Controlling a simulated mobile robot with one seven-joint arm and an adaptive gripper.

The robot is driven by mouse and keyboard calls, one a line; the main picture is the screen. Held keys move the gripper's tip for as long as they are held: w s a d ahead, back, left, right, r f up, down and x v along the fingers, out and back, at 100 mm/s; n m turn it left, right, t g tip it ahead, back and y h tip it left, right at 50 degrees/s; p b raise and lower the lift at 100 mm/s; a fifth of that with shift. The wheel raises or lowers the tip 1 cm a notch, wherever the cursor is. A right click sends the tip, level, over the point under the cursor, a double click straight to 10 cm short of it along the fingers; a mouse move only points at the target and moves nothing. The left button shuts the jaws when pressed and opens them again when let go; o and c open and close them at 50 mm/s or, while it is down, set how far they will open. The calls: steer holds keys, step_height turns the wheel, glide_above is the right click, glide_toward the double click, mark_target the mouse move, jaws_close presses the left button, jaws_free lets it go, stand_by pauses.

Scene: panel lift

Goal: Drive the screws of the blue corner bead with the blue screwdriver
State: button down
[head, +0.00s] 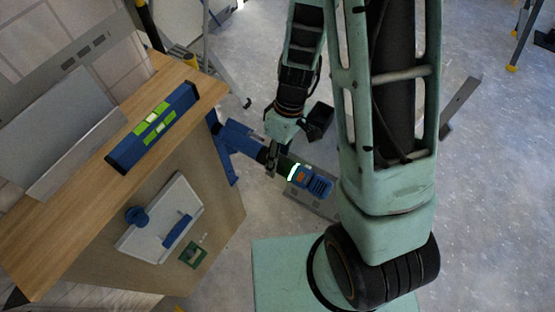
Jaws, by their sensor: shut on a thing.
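My gripper (274,158) is shut on the blue screwdriver, a power tool. The tool's blue front part (240,138) points left, toward the end of the wooden-topped bench. Its other end (313,183), blue with a white band and an orange mark, sticks out to the right of my gripper. A narrow blue strip (228,166), seemingly the blue corner bead, stands at the bench's right end, close behind the tool's front. I cannot tell whether tool and strip touch. The screws and the tool's tip cannot be made out.
A blue level (152,128) with green windows lies on the wooden top (75,200). The bench's side carries a white panel (160,222) with blue parts and a small green plate (194,256). A stepladder (200,60) stands behind. Open floor lies to the right.

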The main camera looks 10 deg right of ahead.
mark_target(289, 162)
steer(key=shift+w+a+r, duration=0.15)
steer(key=shift+w+a, duration=0.45)
steer(key=shift+a, duration=0.05)
stand_by(1.9)
steer(key=shift+d, duration=0.1)
stand_by(0.7)
steer(key=shift+s+d+b, duration=0.75)
steer(key=shift+s+d, duration=0.8)
steer(key=shift+d, duration=0.25)
